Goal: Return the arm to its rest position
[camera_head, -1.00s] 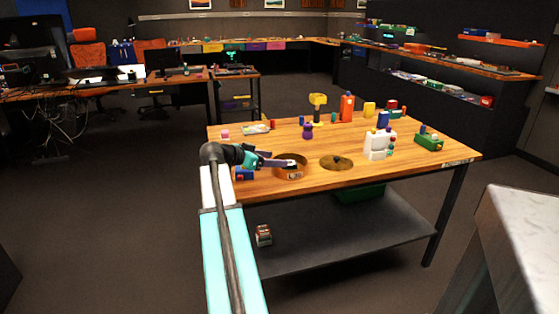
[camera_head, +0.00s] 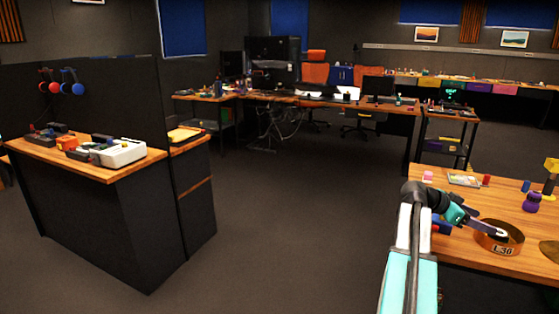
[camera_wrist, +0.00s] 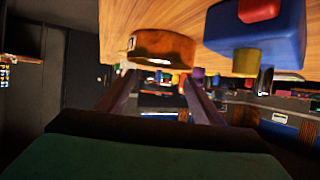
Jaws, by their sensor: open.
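My arm reaches over the near left corner of the wooden table (camera_head: 455,258) at the right of the head view. My gripper (camera_head: 499,234) overlaps the copper-coloured round bin in that view. The wrist view shows its two purple fingers spread apart with nothing between them, so my gripper (camera_wrist: 162,90) is open and empty. The bin (camera_head: 507,247) has a dark label and stands on the table. In the wrist view the bin (camera_wrist: 160,47) lies beyond the fingertips; I cannot tell whether they touch it.
A blue block (camera_wrist: 245,30) with yellow and red parts is close on the right in the wrist view. A dark cabinet (camera_head: 95,215) bearing a white device (camera_head: 120,152) stands at the left. A purple object (camera_head: 532,203) is on the table. The floor (camera_head: 300,220) between is clear.

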